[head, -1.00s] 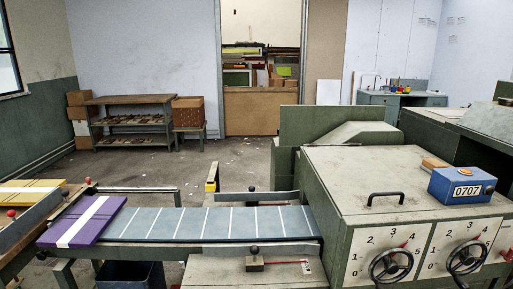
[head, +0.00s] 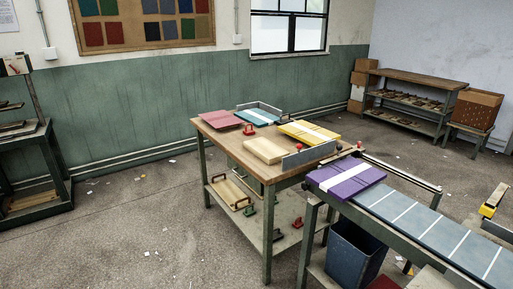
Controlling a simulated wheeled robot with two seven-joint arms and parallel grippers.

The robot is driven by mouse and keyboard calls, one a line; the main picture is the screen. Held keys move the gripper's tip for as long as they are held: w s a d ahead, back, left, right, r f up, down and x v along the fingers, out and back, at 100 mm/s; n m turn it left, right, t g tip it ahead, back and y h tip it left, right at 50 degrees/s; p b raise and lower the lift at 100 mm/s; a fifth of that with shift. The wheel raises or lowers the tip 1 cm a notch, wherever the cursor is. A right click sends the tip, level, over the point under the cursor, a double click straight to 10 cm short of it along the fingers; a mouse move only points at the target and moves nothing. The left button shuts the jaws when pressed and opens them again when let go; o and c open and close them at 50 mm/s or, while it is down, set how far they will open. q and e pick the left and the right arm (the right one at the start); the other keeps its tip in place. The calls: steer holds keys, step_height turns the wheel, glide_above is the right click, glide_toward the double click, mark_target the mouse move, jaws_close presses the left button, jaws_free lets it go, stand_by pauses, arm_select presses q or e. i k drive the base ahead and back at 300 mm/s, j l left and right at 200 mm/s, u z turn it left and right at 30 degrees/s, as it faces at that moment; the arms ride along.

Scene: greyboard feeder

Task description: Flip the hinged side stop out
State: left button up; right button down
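The feeder bed (head: 420,222), blue-grey with white cross lines, runs from the middle right to the lower right corner in the head view. Neither of my grippers is in view.
A wooden table (head: 232,147) with red, teal and yellow board stacks stands left of the feeder, with clamps on its lower shelf. A blue bin (head: 355,250) stands under the feeder. A shelf (head: 420,95) stands at the back right. The floor at left is mostly clear.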

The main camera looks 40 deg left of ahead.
mark_target(289, 161)
steer(key=u, duration=1)
steer(key=i+j+z, duration=0.1)
steer(key=i+j, duration=0.2)
steer(key=j, duration=0.2)
steer(key=i+j+z, duration=0.15)
steer(key=i+j, duration=0.15)
steer(key=j, duration=0.25)
steer(key=i+j+z, duration=0.1)
steer(key=i+j, duration=0.15)
steer(key=j, duration=0.35)
steer(key=i+j+z, duration=0.15)
steer(key=j, duration=0.4)
steer(key=i+j+z, duration=0.1)
steer(key=i+j, duration=0.15)
steer(key=j, duration=0.4)
steer(key=i+j+z, duration=0.15)
steer(key=j, duration=0.45)
steer(key=i+j+z, duration=0.1)
steer(key=j, duration=0.55)
steer(key=i+j+z, duration=0.15)
steer(key=j, duration=0.5)
